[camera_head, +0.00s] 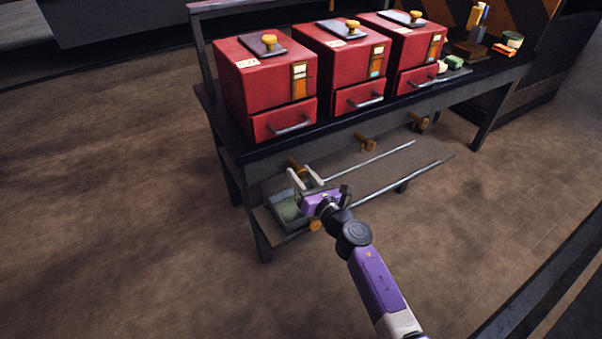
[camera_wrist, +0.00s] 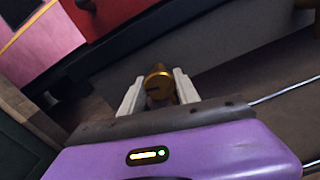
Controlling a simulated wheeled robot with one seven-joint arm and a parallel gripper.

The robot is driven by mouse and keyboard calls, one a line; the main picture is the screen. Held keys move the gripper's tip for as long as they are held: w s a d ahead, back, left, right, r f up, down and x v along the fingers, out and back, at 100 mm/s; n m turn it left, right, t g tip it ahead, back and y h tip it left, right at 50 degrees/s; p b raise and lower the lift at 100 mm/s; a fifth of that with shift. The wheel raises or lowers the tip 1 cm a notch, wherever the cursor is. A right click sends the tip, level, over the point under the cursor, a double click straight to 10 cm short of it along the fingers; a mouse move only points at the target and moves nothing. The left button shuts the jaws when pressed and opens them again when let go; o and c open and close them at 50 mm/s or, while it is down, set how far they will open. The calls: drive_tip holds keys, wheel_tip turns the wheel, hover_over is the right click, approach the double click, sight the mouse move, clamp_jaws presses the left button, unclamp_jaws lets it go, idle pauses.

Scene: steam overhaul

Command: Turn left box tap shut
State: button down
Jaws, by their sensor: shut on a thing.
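Three red boxes stand in a row on the dark bench; the left box (camera_head: 267,85) is nearest. Its tap (camera_head: 296,166) is a brass knob on the bench's front apron below the box. My gripper (camera_head: 307,180) is at this tap, with a pale finger on each side of it. In the wrist view the brass tap (camera_wrist: 158,86) sits between the two fingers of my gripper (camera_wrist: 158,92), which is shut on it. A dark slot or mark shows on the tap's face. The finger contact itself is partly hidden.
A shallow tray (camera_head: 273,203) with greenish contents lies below the left tap, close to my gripper. Two more brass taps, the middle one (camera_head: 366,143) and the right one (camera_head: 419,122), sit along the apron. Thin metal rails (camera_head: 405,180) run rightward below. Open floor lies in front.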

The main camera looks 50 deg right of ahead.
drive_tip(key=m+p, duration=0.1)
drive_tip(key=m, duration=0.3)
drive_tip(key=shift+m, duration=0.3)
drive_tip(key=m+p, duration=0.2)
drive_tip(key=m, duration=0.1)
drive_tip(key=shift+r+m, duration=0.1)
drive_tip(key=shift+m, duration=0.2)
drive_tip(key=m+p, duration=0.1)
drive_tip(key=m, duration=0.3)
drive_tip(key=shift+p, duration=0.3)
drive_tip(key=shift+m+p, duration=0.5)
drive_tip(key=shift+m, duration=1)
drive_tip(key=c, duration=0.9)
unclamp_jaws()
drive_tip(key=shift+s+a, duration=0.1)
